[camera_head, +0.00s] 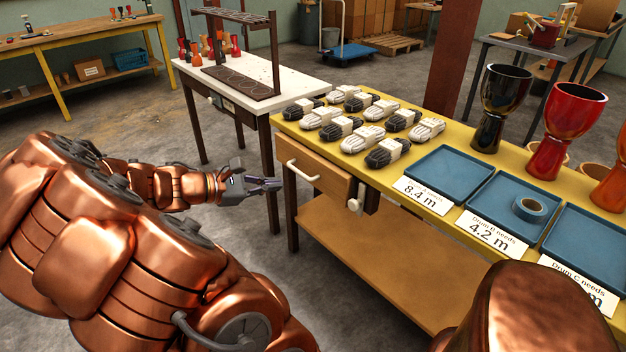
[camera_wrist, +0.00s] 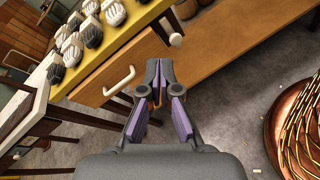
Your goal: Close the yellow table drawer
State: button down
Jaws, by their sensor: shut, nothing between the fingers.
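The yellow table (camera_head: 440,205) stands at the right in the head view. Its wooden drawer (camera_head: 325,184) is under the left end of the top, with a white bar handle (camera_head: 303,171) on its front. The drawer front seems to stand slightly out; how far is hard to tell. My gripper (camera_head: 277,184) is shut and empty, in front of the drawer and left of the handle, apart from it in the head view. In the wrist view the fingers (camera_wrist: 160,68) overlap the drawer front (camera_wrist: 103,88), with the handle (camera_wrist: 120,82) to their left.
A white knob (camera_head: 354,205) is right of the drawer. Black and white bundles (camera_head: 387,152), blue trays (camera_head: 452,172), paper labels and goblet drums (camera_head: 502,105) stand on the yellow top. A white table (camera_head: 240,97) is behind left. Grey floor (camera_head: 225,225) around my gripper is clear.

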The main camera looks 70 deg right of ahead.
jog(key=w+d+f+n+h+b, duration=0.3)
jog(key=d+f+n+b, duration=0.1)
jog(key=d+f, duration=0.25)
jog(key=n+h+b, duration=0.2)
jog(key=n, duration=0.2)
send_near(320, 165)
jog(key=shift+b+x, duration=1.6)
jog(key=shift+x, duration=2.05)
